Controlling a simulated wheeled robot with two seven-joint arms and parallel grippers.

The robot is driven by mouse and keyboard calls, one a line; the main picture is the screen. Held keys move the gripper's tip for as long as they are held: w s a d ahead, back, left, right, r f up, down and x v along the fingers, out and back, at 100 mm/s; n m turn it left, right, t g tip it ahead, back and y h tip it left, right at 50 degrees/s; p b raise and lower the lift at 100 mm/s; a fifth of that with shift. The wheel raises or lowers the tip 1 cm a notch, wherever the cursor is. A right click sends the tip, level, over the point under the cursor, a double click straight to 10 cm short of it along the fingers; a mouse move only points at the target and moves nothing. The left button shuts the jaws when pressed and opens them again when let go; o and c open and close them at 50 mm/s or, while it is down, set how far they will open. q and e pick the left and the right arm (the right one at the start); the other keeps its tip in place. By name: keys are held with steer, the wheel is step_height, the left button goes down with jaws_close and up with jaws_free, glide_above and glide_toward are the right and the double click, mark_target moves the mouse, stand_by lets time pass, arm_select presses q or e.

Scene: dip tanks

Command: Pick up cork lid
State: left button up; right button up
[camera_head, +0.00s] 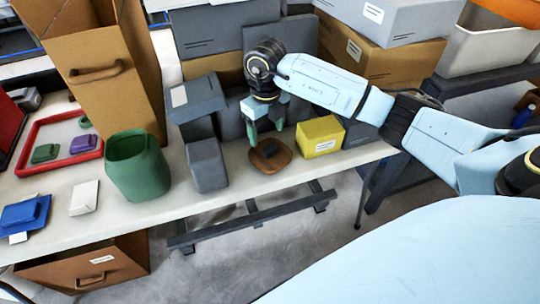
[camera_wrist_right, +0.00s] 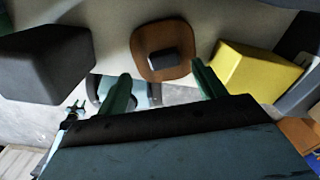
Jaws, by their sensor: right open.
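The cork lid (camera_head: 284,161) is a brown, rounded-square piece with a dark knob on top. It lies flat on the pale table near the front edge, and it shows at the top middle of the right wrist view (camera_wrist_right: 145,62). My right gripper (camera_head: 265,138) points down just above the lid, with its green fingers apart and empty. In the right wrist view the fingers (camera_wrist_right: 162,87) stand to either side of the knob's line, below the lid in the picture, and no contact shows. My left gripper is not in view.
A grey block (camera_head: 207,165) stands left of the lid and a yellow box (camera_head: 320,137) right of it. Further left are an open green tank (camera_head: 145,180), a red tray (camera_head: 49,164) with lids, and white (camera_head: 84,198) and blue (camera_head: 22,212) lids. Grey boxes stand behind.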

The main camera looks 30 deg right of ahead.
mark_target(270, 147)
steer(key=f, duration=0.4)
steer(key=shift+s+d+f+b, duration=0.2)
steer(key=shift+s+d+b, duration=0.1)
steer(key=shift+s+b, duration=0.1)
steer(key=shift+w+f, duration=0.1)
steer(key=shift+f, duration=0.3)
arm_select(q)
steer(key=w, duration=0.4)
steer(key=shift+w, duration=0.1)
arm_select(e)
steer(key=shift+r, duration=0.1)
steer(key=c, duration=1.1)
